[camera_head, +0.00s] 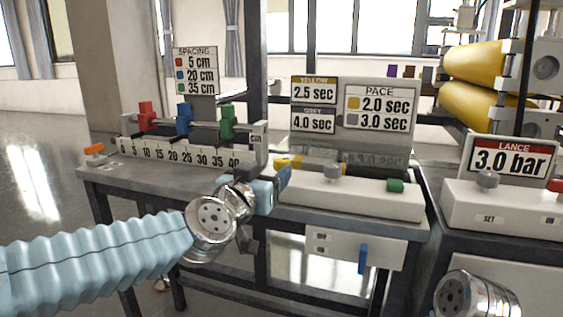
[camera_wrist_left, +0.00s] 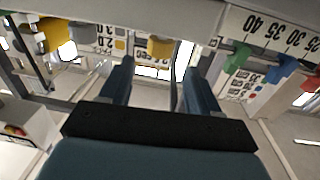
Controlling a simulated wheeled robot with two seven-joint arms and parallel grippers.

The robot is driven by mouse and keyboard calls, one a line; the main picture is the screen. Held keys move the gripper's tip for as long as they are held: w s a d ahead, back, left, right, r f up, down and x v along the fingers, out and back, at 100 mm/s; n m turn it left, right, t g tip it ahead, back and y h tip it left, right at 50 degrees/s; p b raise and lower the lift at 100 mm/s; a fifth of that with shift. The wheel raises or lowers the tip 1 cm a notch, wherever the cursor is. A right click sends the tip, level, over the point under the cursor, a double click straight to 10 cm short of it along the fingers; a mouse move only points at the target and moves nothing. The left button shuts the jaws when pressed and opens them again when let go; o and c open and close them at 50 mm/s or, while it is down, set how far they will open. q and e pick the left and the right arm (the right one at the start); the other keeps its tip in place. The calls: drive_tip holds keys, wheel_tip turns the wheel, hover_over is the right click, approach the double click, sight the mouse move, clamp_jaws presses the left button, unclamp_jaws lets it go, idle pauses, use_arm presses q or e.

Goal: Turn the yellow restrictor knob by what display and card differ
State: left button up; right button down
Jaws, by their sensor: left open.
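The yellow restrictor knob (camera_head: 283,162) sits at the left end of the white box (camera_head: 350,197); my left gripper partly hides it. In the left wrist view a yellow knob (camera_wrist_left: 160,47) appears ahead, between the finger lines and beyond the tips. My left gripper (camera_head: 283,179) is open, just in front of the box's left end; its fingers (camera_wrist_left: 158,80) have nothing between them. The yellow display (camera_head: 314,91) reads 2.5 sec, the one below (camera_head: 313,121) 4.0 sec. The PACE card (camera_head: 380,107) gives yellow 2.0 sec and grey 3.0 sec. My right gripper is not visible.
A grey knob (camera_head: 332,172) and green button (camera_head: 395,186) share the white box. Left stands a scale (camera_head: 180,154) with red, blue and green sliders. Right is a LANCE 3.0 bar display (camera_head: 511,159). A blue lever (camera_head: 362,259) hangs below the table.

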sight(284, 159)
use_arm(q)
drive_tip(key=x, duration=0.7)
drive_tip(key=shift+w+d, duration=0.1)
drive_tip(key=shift+w, duration=0.25)
drive_tip(key=c, duration=0.9)
drive_tip(key=y+p, duration=0.1)
drive_tip(key=p, duration=0.2)
drive_tip(key=r+n+y+p, duration=0.1)
drive_tip(key=p, duration=0.2)
drive_tip(key=shift+d+n+t, duration=0.15)
drive_tip(key=shift+n+t, duration=0.15)
drive_tip(key=shift+t, duration=0.1)
drive_tip(key=shift+c, duration=0.3)
drive_tip(key=shift+n+y+p, duration=0.5)
drive_tip(key=shift+y+p, duration=0.35)
drive_tip(key=shift+y, duration=0.15)
drive_tip(key=shift+f+n+t+y, duration=0.3)
drive_tip(key=shift+f+n+y, duration=0.2)
drive_tip(key=shift+y, duration=0.3)
drive_tip(key=shift+n+y+b, duration=0.4)
drive_tip(key=shift+n+y, duration=0.6)
drive_tip(key=shift+y, duration=0.5)
